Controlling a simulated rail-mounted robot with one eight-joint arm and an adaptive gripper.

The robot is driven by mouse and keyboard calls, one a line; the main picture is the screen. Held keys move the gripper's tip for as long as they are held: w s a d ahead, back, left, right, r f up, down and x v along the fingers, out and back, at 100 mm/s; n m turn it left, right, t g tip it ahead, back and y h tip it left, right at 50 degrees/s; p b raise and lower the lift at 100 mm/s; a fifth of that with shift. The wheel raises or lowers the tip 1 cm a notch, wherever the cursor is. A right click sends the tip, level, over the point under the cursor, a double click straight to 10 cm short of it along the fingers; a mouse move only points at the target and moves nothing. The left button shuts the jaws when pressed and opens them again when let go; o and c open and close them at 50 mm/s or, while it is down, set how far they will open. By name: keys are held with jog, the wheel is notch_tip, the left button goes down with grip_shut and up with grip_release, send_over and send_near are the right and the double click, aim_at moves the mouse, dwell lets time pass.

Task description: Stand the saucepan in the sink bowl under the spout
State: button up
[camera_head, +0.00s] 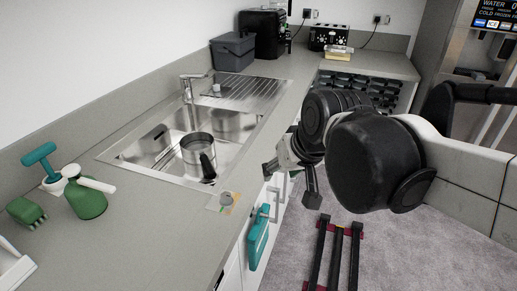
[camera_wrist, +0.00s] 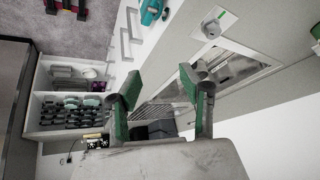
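The metal saucepan (camera_head: 190,156) stands in the near bowl of the steel sink (camera_head: 135,158), apparently upright, with its black handle (camera_head: 207,166) toward the front edge. The tap's spout (camera_head: 197,76) rises at the back of the sink, above and behind the pan. I cannot tell whether the pan is directly below its outlet. My gripper (camera_head: 290,184) is open and empty, in front of the counter edge, to the right of the pan and apart from it. Its spread fingers also show in the wrist view (camera_wrist: 162,88). The saucepan is not clearly visible there.
A green spray bottle (camera_head: 87,200), a teal-handled tool (camera_head: 42,160) and a green brush (camera_head: 26,212) stand on the left counter. A grey bin (camera_head: 234,52), coffee machine (camera_head: 265,32) and toaster (camera_head: 329,38) stand farther back. A teal item (camera_head: 259,240) hangs at the cabinet front.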

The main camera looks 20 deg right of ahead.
jog(key=s+d+f+h, duration=0.1)
jog(key=s+d+f, duration=0.1)
jog(key=s, duration=0.5)
jog(key=shift+s+f+t, duration=0.35)
jog(key=shift+f+t, duration=0.05)
jog(key=shift+f, duration=0.25)
dwell(1.5)
